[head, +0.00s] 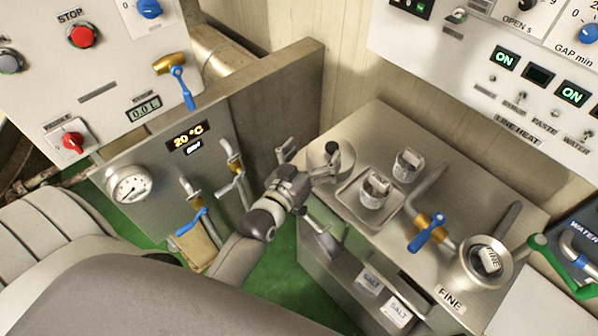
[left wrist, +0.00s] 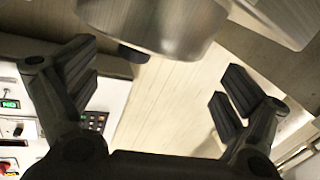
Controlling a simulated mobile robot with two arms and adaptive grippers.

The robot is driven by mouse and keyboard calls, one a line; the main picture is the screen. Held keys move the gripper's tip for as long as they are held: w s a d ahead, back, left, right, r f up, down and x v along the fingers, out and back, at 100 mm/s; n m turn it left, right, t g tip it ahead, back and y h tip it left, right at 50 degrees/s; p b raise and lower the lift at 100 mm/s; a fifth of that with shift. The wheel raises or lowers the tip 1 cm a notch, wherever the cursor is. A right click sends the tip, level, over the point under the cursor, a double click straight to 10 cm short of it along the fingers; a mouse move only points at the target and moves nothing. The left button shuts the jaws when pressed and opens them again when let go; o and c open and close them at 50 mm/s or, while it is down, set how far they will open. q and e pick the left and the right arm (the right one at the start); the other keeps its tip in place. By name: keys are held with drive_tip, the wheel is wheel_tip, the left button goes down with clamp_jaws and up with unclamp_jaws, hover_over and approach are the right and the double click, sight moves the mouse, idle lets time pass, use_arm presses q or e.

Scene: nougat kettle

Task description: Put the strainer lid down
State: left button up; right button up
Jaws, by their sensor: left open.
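A round steel piece (head: 317,154) with a dark knob, which looks like the strainer lid, is at the back left corner of the steel counter. My left gripper (head: 335,166) is right beside it, partly covering it. In the left wrist view a shiny round steel body (left wrist: 150,22) with a dark knob fills the top. The spread fingers of the left gripper (left wrist: 160,90) are open and have nothing between them. I cannot tell whether a finger touches the steel piece. My right gripper is not in view.
A metal cup (head: 375,191) stands on a tray (head: 346,195), with another cup (head: 407,166) behind it. A blue-handled valve (head: 428,232) and the FINE hopper (head: 486,262) are to the right. The panelled wall rises behind the counter.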

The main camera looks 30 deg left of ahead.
use_arm(q)
drive_tip(key=s+b, duration=0.1)
drive_tip(key=s, duration=0.7)
drive_tip(key=shift+a+r, duration=0.2)
drive_tip(key=shift+r, duration=0.05)
